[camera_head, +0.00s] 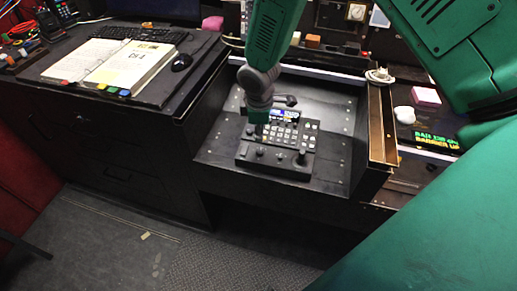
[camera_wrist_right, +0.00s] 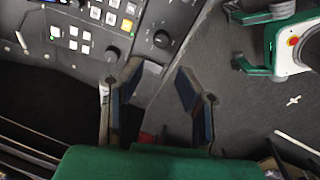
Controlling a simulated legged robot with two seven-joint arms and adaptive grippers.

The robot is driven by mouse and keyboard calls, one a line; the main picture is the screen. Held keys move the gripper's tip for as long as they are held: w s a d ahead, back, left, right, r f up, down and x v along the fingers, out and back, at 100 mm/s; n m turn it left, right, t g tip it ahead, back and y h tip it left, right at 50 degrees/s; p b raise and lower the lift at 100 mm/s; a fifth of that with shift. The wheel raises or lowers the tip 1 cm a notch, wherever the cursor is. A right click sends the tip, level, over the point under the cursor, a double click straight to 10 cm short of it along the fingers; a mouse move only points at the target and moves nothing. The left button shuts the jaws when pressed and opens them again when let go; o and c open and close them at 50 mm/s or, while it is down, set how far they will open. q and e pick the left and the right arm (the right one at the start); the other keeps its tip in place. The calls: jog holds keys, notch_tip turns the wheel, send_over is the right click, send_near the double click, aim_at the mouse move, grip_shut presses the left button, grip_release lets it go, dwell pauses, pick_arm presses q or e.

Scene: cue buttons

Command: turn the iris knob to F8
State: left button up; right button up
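A dark control panel (camera_head: 275,168) with rows of light keys and a small lit screen sits on the black desk section in the head view. My right gripper (camera_head: 257,125) hangs over its left part. The right wrist view shows the panel (camera_wrist_right: 143,90) closer. I cannot read which is the iris knob or any F8 mark. My right gripper's fingers (camera_wrist_right: 160,72) are apart, with nothing between them. My left gripper is not identifiable.
An open binder (camera_head: 120,66), a mouse (camera_head: 181,62) and a keyboard (camera_head: 140,34) lie on the desk to the left. A raised brown edge (camera_head: 378,125) bounds the panel's bay on the right. Green and white machine parts (camera_wrist_right: 290,45) stand over the floor in the wrist view.

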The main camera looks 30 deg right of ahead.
aim_at(260, 150)
jog(key=f, duration=0.6)
jog(key=w+f, duration=0.1)
jog(key=f, duration=0.3)
jog(key=shift+d, duration=0.3)
jog(key=shift+d, duration=0.1)
grip_shut()
